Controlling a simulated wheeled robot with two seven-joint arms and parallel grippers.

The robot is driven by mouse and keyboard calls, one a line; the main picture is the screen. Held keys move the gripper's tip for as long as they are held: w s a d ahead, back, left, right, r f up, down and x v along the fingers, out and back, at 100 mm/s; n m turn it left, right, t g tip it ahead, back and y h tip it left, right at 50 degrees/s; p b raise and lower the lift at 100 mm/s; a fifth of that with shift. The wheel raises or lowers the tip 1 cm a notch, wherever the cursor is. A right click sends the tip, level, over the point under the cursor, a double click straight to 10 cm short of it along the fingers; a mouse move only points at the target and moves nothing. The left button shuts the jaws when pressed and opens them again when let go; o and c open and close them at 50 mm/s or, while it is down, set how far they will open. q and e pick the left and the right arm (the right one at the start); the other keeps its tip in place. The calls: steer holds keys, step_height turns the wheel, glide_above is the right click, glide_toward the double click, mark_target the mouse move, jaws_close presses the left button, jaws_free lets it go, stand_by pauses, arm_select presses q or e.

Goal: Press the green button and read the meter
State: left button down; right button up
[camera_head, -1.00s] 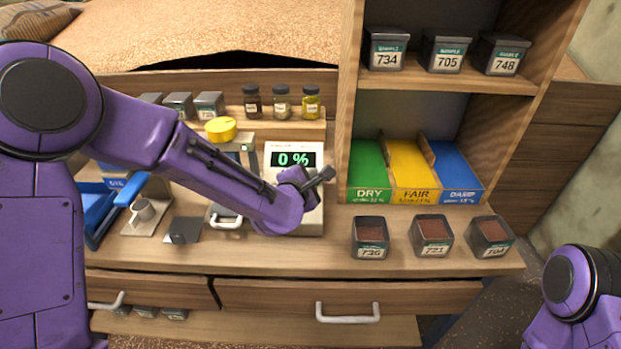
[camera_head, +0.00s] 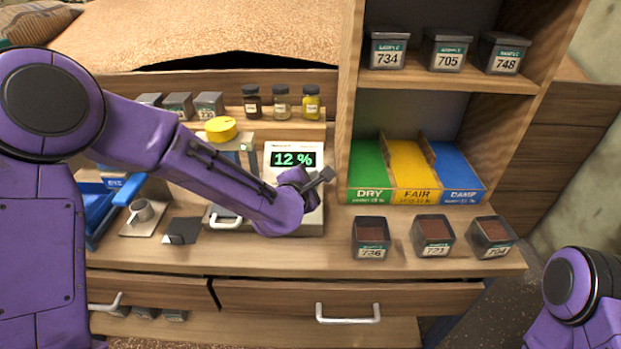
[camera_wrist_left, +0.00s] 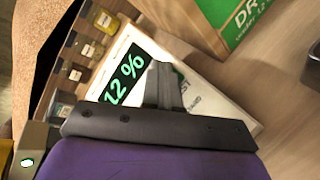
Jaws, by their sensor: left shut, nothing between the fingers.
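The white meter (camera_head: 310,222) stands on the workbench behind my left forearm. In the left wrist view the closed fingers (camera_wrist_left: 165,84) cover part of the meter's face. A bit of green (camera_wrist_left: 181,77) shows beside the fingertips; the rest of the button is hidden. The right gripper is outside the views.
Three labelled bins, green DRY (camera_head: 367,175), yellow FAIR (camera_head: 410,175) and blue DAMP (camera_head: 455,175), stand right of the meter. Sample boxes 736 (camera_head: 371,236), 721 (camera_head: 433,234) and 704 (camera_head: 492,236) sit in front. Small jars (camera_head: 281,102) stand behind.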

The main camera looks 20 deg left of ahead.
arm_select(q)
steer(key=shift+s+r+p, duration=0.4)
steer(key=shift+r+p, duration=0.35)
steer(key=shift+r, duration=0.05)
steer(key=shift+d+r, duration=0.1)
steer(key=shift+r+p, duration=0.3)
steer(key=shift+p, duration=0.1)
steer(key=r+p, duration=0.1)
steer(key=s+r+p, duration=0.2)
steer(key=shift+s+d+r, duration=0.1)
steer(key=shift+d+r, duration=0.2)
steer(key=shift+r, duration=0.05)
steer(key=shift+a, duration=0.1)
